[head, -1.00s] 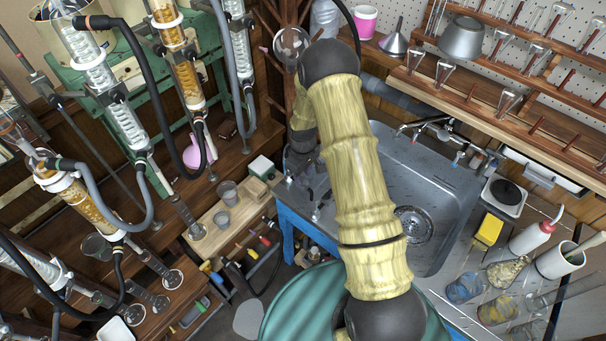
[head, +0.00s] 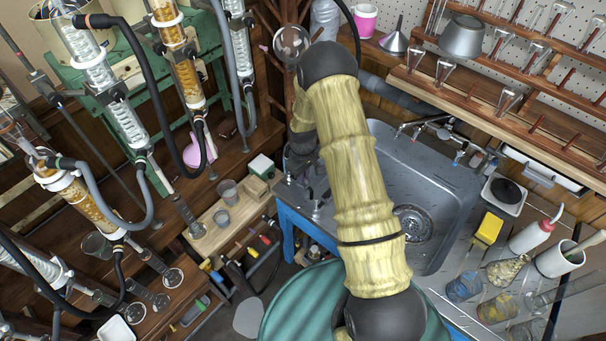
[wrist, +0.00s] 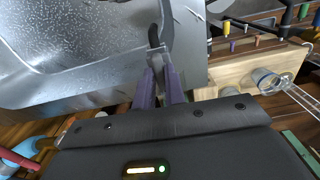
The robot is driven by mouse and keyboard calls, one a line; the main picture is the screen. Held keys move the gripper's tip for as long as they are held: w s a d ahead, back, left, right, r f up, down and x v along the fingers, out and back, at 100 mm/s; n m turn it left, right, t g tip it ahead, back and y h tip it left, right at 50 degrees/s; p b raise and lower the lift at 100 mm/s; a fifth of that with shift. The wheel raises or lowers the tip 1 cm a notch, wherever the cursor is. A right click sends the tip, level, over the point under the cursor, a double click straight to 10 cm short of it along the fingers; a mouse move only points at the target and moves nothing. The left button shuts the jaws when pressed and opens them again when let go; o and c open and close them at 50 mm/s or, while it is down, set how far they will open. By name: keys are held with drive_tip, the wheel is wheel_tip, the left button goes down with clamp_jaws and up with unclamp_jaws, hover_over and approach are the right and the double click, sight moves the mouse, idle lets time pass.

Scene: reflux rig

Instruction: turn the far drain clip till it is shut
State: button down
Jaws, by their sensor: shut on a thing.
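My gripper (wrist: 162,85) shows in the wrist view with its two purple fingers close together at the sink's edge. The fingers are shut on a small grey piece with a dark curved tip (wrist: 154,38), which looks like the far drain clip. Its lower part is hidden between the fingers, and I cannot tell how far it is turned. A small metal fitting (head: 317,213) stands on the sink's left ledge there.
The metal sink (head: 440,185) with its round drain (head: 412,223) lies to the right. A wooden stand with small beakers (head: 221,218) is to the left. Glass condensers with hoses (head: 120,122) fill the far left. Bottles and jars crowd the right counter.

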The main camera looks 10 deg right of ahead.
drive_tip(key=m+b, duration=0.1)
drive_tip(key=m, duration=0.3)
drive_tip(key=shift+m+b, duration=0.5)
drive_tip(key=shift+m, duration=1.9)
drive_tip(key=c, duration=1.5)
unclamp_jaws()
drive_tip(key=shift+o, duration=0.2)
drive_tip(key=shift+r, duration=0.2)
wheel_tip(320, 180, up, 17)
drive_tip(key=b, duration=0.1)
